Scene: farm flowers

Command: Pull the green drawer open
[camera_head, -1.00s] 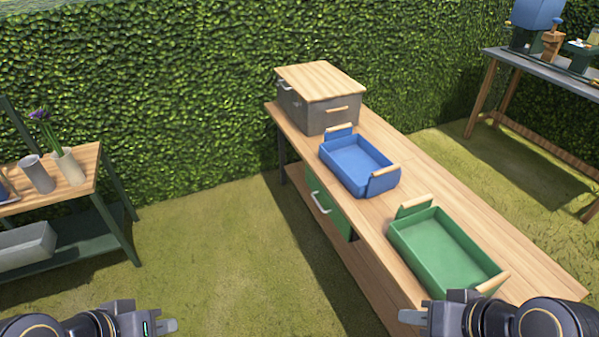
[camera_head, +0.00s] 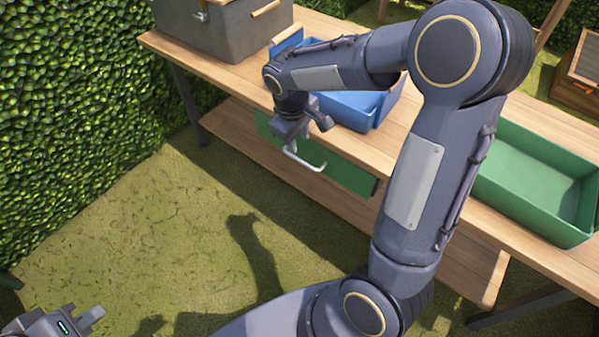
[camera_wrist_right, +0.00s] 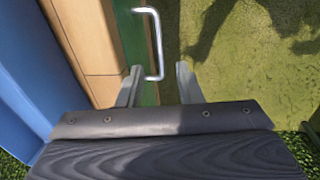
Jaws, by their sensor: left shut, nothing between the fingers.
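The green drawer (camera_head: 347,177) sits under the wooden workbench's top, its front seemingly flush; part of it is hidden behind my right arm. Its silver handle (camera_head: 305,163) also shows in the right wrist view (camera_wrist_right: 159,45). My right gripper (camera_head: 303,132) is at the handle from above. In the right wrist view, its two fingers (camera_wrist_right: 158,84) are apart, one on each side of the handle bar, with gaps visible. The finger on the drawer side is in front of the green panel (camera_wrist_right: 132,40). My left gripper (camera_head: 92,316) is shut and empty at the bottom left, far from the drawer.
A blue tray (camera_head: 360,108) and a green tray (camera_head: 535,190) stand on the workbench (camera_head: 225,72). A grey box (camera_head: 225,35) stands at its far end. A lower wooden shelf (camera_head: 235,125) runs below the drawer. The grass in front is clear; a hedge (camera_head: 80,90) is at the left.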

